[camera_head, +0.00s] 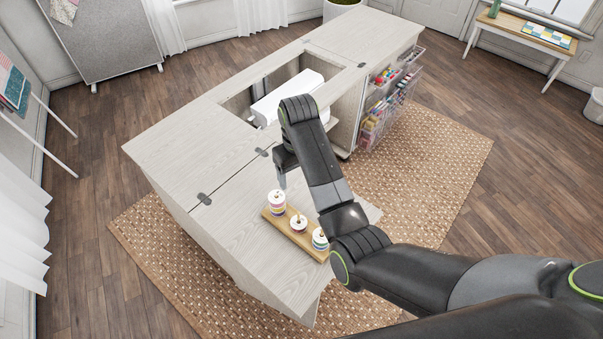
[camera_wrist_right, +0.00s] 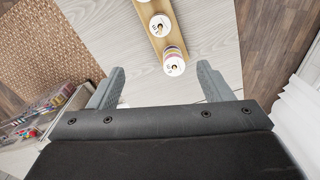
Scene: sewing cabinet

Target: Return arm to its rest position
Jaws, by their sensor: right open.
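My right gripper (camera_head: 281,172) hangs over the light wood sewing cabinet (camera_head: 240,220), pointing down beside the spool holder. In the right wrist view its two fingers (camera_wrist_right: 160,88) stand wide apart with nothing between them but bare cabinet top. My left gripper does not show.
A white sewing machine (camera_head: 285,97) sits in the cabinet's opening behind my right arm. Clear bins of thread (camera_head: 386,110) hang on the cabinet's right side. A woven rug (camera_head: 440,165) lies below. A small table (camera_head: 528,32) stands at the back right. The cabinet's left top is clear.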

